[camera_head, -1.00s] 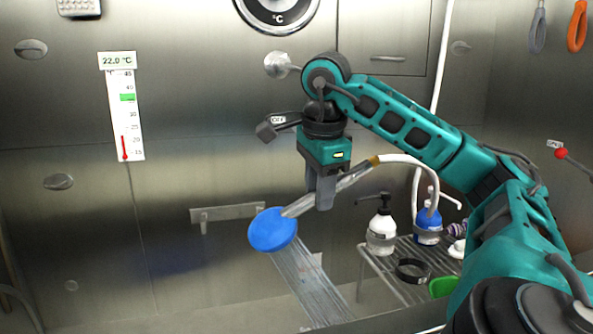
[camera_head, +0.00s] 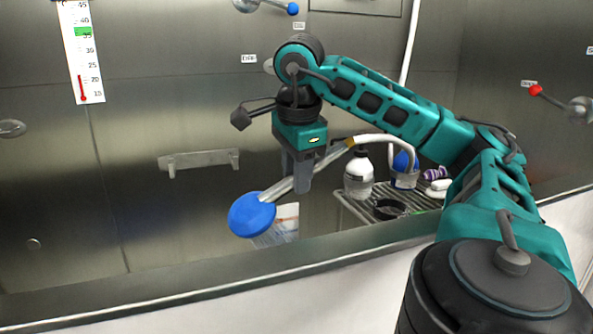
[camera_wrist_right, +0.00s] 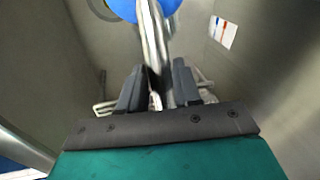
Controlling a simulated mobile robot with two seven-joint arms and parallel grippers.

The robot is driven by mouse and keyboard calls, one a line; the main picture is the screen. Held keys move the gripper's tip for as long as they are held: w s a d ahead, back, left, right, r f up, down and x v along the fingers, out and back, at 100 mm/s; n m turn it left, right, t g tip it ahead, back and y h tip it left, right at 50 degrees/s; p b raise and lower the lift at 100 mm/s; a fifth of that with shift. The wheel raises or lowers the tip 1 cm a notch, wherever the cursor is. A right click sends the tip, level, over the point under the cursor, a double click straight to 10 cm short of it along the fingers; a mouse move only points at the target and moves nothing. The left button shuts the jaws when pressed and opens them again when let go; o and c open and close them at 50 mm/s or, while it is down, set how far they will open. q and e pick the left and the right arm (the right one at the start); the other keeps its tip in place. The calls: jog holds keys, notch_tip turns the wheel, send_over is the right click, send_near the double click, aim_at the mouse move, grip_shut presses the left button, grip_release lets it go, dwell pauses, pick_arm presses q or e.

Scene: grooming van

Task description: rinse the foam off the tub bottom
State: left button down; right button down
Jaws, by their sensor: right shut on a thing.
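My right gripper (camera_head: 300,186) points down and is shut on the metal handle of the shower head (camera_head: 252,214). The head has a round blue face and hangs tilted down to the left, above the tub's front rim (camera_head: 200,282) in the picture. Water streams (camera_head: 268,240) fall from it behind the rim. In the right wrist view the handle runs between the gripper fingers (camera_wrist_right: 160,88), with the blue head (camera_wrist_right: 145,8) at the top edge. The tub bottom and any foam are hidden behind the rim in the head view. My left gripper is not in view.
A wire rack (camera_head: 362,212) to the right holds a white pump bottle (camera_head: 358,176), a blue bottle (camera_head: 403,166) and a black ring (camera_head: 390,209). A pale hose (camera_head: 385,139) curves from the handle. A thermometer strip (camera_head: 82,50) is on the steel wall.

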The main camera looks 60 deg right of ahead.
dwell(0.3)
jog(key=shift+w+d, duration=0.35)
jog(key=shift+w, duration=0.1)
jog(key=shift+s+a, duration=0.35)
jog(key=shift+s, duration=0.15)
jog(key=shift+w+d+r, duration=0.1)
jog(key=shift+w, duration=0.05)
jog(key=shift+w+d, duration=0.25)
jog(key=shift+w, duration=0.1)
dwell(0.3)
